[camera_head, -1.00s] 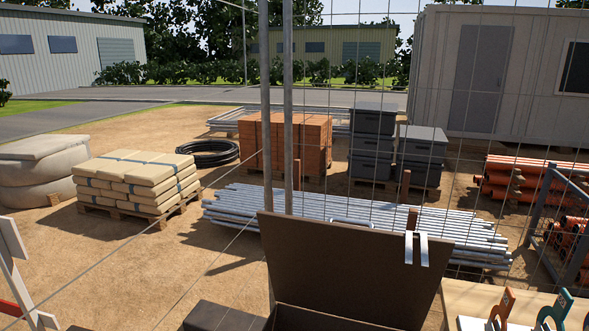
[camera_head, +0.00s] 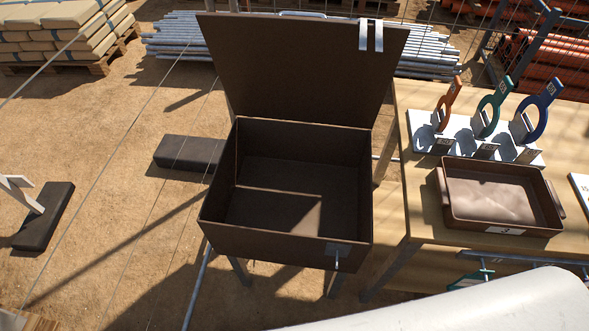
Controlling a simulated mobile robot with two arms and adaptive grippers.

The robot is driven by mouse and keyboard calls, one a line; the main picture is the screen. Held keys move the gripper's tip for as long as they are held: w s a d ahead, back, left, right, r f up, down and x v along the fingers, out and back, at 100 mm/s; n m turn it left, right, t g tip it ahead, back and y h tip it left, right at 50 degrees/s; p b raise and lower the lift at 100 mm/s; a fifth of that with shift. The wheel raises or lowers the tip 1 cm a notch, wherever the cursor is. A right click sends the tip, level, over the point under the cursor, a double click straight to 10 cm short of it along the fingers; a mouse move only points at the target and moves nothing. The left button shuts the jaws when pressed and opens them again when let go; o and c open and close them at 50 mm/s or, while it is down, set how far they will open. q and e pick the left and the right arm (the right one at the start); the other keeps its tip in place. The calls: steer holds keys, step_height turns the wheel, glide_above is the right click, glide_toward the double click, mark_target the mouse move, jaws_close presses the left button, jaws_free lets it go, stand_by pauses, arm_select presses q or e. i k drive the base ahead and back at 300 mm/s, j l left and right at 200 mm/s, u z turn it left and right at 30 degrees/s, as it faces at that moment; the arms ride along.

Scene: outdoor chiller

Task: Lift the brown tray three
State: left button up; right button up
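A brown tray (camera_head: 503,229) with a handle at each short end sits on the wooden table (camera_head: 425,213) at the right. It looks empty and has a small white label on its front wall, but the label is too small to read for sure. Left of the table stands a dark brown box (camera_head: 285,240) with its lid (camera_head: 297,70) raised. The box looks empty inside. Neither of my grippers shows in the view.
Behind the tray, a white rack (camera_head: 465,138) holds an orange, a green and a blue ring-shaped tag. A wire fence runs behind the box and table. Dark block feet (camera_head: 188,153) lie on the sandy ground, and a pale rounded shape covers the bottom right.

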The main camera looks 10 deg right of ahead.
mark_target(479, 196)
steer(key=z, duration=1.9)
steer(key=j+z, duration=0.7)
steer(key=z, duration=0.2)
steer(key=u, duration=0.4)
steer(key=z, duration=0.35)
